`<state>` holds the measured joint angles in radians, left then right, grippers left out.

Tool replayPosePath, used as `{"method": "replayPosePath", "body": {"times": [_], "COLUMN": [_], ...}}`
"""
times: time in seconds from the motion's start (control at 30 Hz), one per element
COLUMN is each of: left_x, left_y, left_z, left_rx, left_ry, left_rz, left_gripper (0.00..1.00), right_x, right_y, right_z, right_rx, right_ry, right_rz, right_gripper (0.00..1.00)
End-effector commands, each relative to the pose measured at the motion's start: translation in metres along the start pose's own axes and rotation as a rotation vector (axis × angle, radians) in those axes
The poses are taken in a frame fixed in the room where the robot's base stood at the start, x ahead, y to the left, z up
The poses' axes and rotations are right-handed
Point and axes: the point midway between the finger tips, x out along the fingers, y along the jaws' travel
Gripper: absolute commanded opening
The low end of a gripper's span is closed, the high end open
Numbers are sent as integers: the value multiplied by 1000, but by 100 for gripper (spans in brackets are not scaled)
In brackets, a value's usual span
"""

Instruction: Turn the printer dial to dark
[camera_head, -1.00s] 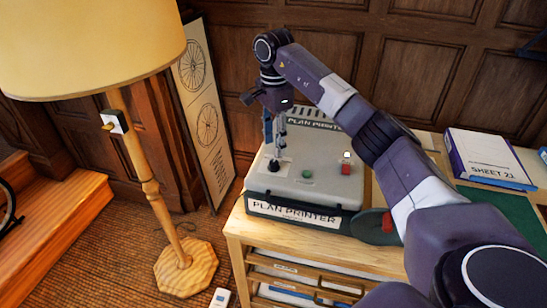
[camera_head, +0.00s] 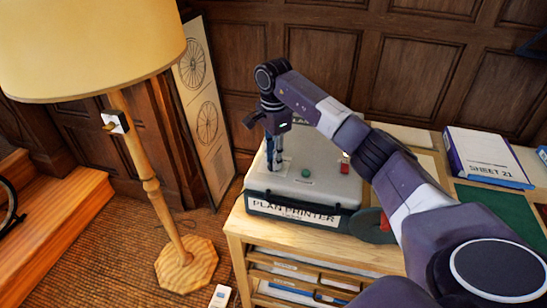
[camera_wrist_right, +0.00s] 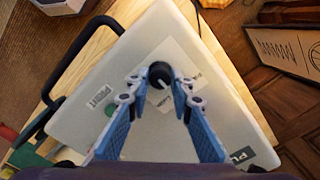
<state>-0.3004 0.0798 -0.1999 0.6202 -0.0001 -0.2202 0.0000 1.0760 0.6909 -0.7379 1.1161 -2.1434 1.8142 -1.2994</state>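The plan printer (camera_head: 325,169) is a pale box with a dark base on the wooden cabinet. Its dial (camera_wrist_right: 160,74) is a round black knob with a light pointer line, on a white label. In the head view my right gripper (camera_head: 274,168) points down at the dial on the printer's left side and mostly hides it. In the wrist view the two blue fingers of my right gripper (camera_wrist_right: 160,84) stand on either side of the dial, very close to it. I cannot tell whether they press on it. The label's words are unreadable. My left gripper is out of view.
A green button (camera_head: 306,173) and a red switch (camera_head: 344,167) are on the printer's top. A floor lamp (camera_head: 150,185) stands to the left. A "SHEET 21" box (camera_head: 484,158) and a green mat (camera_head: 490,207) lie to the right. My right arm reaches across the cabinet.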

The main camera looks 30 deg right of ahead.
Motion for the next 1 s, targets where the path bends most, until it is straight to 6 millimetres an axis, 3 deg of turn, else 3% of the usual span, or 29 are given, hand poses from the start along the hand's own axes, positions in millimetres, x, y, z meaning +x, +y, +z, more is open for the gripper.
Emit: {"method": "replayPosePath", "body": {"times": [0.1,0.47,1.0], "left_x": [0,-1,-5], "left_y": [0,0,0], "left_z": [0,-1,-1], "left_rx": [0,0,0], "left_ry": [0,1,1], "left_rz": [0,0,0], "left_gripper": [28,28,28], "right_x": [0,0,-1], "right_y": [0,0,0], "right_z": [0,0,0], "right_rx": [0,52,473], "right_ry": [0,0,0], "right_rz": [0,1,1], "right_gripper": [0,0,0]}}
